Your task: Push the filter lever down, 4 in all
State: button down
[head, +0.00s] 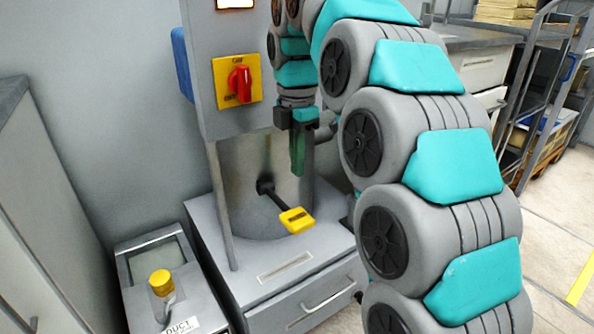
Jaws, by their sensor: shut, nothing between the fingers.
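The lever (297,219) has a yellow end with dark markings on a black arm. It sticks out from the rounded grey recess of the machine (225,70) and slants down to the right. My gripper (297,172) is shut and empty, pointing down above the lever and slightly apart from it in the picture. Its green fingers are in front of the recess. My arm covers the right part of the machine.
A red rotary switch (240,84) on a yellow plate is on the machine's front. A low unit with a yellow knob (160,281) stands at the lower left. A drawer (318,302) is below the lever. Shelving (540,100) and open floor are at the right.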

aim_at(299, 219)
notch_tip(299, 219, down, 11)
jog(key=shift+f, duration=0.1)
dwell(0.5)
jog(key=shift+s+d+f+t+y+b, duration=0.1)
jog(key=shift+f+t+y+b, duration=0.2)
jog(key=shift+f+b, duration=0.35)
jog(key=shift+s+d+f+t+y+b, duration=0.15)
jog(key=shift+f+t+b, duration=0.25)
jog(key=shift+f, duration=0.4)
notch_tip(299, 219, down, 5)
jog(key=t+y+b, duration=0.1)
jog(key=t+b, duration=0.1)
jog(key=shift+a+y+b, duration=0.15)
jog(key=shift+y+b, duration=0.2)
jog(key=shift+f, duration=0.15)
jog(key=shift+s+r, duration=0.1)
jog(key=shift+r, duration=0.35)
jog(key=p+v, duration=0.2)
jog(key=v, duration=1.2)
jog(key=shift+w+r+t, duration=0.25)
jog(key=shift+w+t, duration=0.05)
